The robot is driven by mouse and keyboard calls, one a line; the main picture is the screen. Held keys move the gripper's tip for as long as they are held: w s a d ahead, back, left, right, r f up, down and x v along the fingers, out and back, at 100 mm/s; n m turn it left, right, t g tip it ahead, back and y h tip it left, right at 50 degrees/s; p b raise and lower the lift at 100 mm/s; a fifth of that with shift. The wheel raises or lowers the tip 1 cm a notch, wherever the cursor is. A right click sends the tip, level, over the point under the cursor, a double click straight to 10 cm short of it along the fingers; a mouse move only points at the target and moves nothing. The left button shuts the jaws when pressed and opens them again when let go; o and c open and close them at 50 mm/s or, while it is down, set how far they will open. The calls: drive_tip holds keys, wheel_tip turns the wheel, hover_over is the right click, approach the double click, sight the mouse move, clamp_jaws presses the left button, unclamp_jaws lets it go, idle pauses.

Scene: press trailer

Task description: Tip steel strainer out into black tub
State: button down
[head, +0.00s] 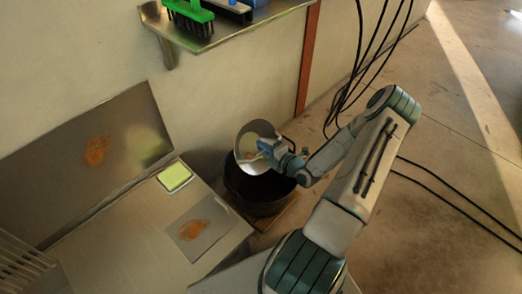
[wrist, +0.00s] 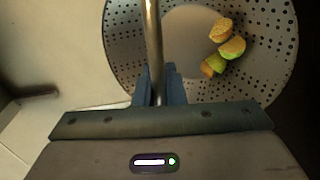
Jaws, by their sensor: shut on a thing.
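The steel strainer (head: 246,158) is tilted above the black tub (head: 258,194) in the head view. My gripper (head: 280,158) is shut on the strainer's handle; in the wrist view the handle (wrist: 153,50) runs between the fingers of my gripper (wrist: 160,85). The strainer's perforated bowl (wrist: 125,45) fills the upper right there, and several yellow-green and orange food pieces (wrist: 232,47) lie in it. The tub's inside is dark, and its contents cannot be made out.
A steel counter (head: 125,235) stands left of the tub, with a green sponge (head: 174,176) in a dish and a plate bearing an orange smear (head: 193,230). A wall shelf (head: 230,30) holds brushes (head: 190,18). Black cables (head: 365,60) hang and trail on the floor at right.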

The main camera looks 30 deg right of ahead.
drive_tip(key=shift+s+d+f+t+y+b, duration=0.15)
drive_tip(key=shift+s+f+t+y+b, duration=0.25)
drive_tip(key=shift+b, duration=0.75)
drive_tip(key=shift+s+d+f+t+b, duration=0.1)
drive_tip(key=shift+s+t+b, duration=0.2)
drive_tip(key=shift+t+b, duration=0.6)
drive_tip(key=shift+s+r+b, duration=0.1)
drive_tip(key=shift+s+b, duration=0.1)
drive_tip(key=shift+b, duration=0.65)
drive_tip(key=shift+r, duration=0.15)
